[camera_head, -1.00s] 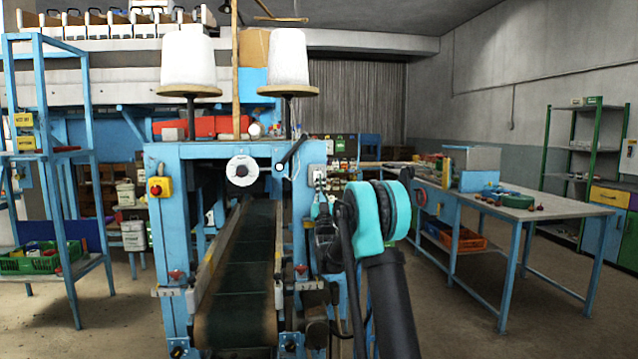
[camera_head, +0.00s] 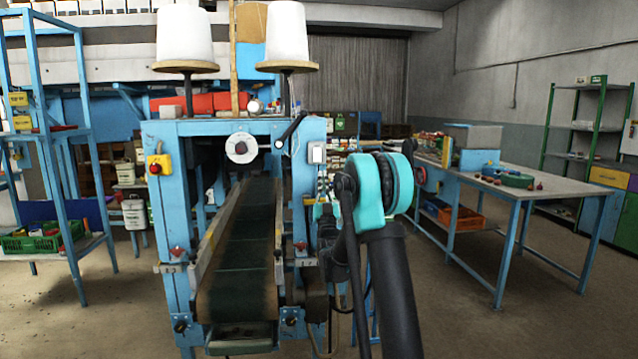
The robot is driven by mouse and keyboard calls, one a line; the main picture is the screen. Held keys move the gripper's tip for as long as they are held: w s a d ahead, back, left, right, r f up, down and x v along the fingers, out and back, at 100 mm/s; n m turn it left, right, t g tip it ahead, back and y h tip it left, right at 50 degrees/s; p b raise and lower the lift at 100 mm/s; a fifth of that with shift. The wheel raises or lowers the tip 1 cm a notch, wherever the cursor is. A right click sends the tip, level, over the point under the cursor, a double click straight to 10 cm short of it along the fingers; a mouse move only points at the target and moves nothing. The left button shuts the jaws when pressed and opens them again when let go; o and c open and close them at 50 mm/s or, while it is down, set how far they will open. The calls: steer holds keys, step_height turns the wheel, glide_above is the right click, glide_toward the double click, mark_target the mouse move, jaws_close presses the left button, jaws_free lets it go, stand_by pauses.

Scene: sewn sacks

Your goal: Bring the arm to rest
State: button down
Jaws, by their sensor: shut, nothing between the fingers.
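My arm rises from the lower right of the centre as a dark tube, with a turquoise-banded joint (camera_head: 372,190) at its top. Beyond that joint the dark wrist parts hang in front of the blue sewing machine's right post. My gripper (camera_head: 325,187) shows only small and partly hidden there, pointing up. It looks shut and holds nothing I can see. The blue machine (camera_head: 222,129) stands in front of me, with a dark green conveyor belt (camera_head: 245,250) running through it. No sack shows on the belt.
Two white thread cones (camera_head: 184,35) stand above the machine. A blue-legged workbench (camera_head: 545,187) with tools is at the right, and a green shelf (camera_head: 577,86) stands behind it. A blue rack (camera_head: 50,130) with a green crate (camera_head: 28,244) is at the left. Open floor lies between machine and bench.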

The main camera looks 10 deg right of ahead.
steer(key=s+d+f+g, duration=0.2)
steer(key=s+f+g, duration=1.25)
steer(key=f, duration=0.45)
steer(key=s+f+g, duration=0.3)
steer(key=s+f, duration=0.3)
steer(key=s, duration=0.4)
steer(key=s+d+f+g, duration=0.1)
steer(key=s+f+g, duration=0.2)
steer(key=s+f, duration=0.3)
steer(key=s+f+g, duration=0.3)
steer(key=s+f, duration=0.3)
steer(key=s, duration=1)
steer(key=shift+s+d+f+g, duration=0.15)
steer(key=shift+d+f+g, duration=0.05)
steer(key=shift+d+g, duration=0.15)
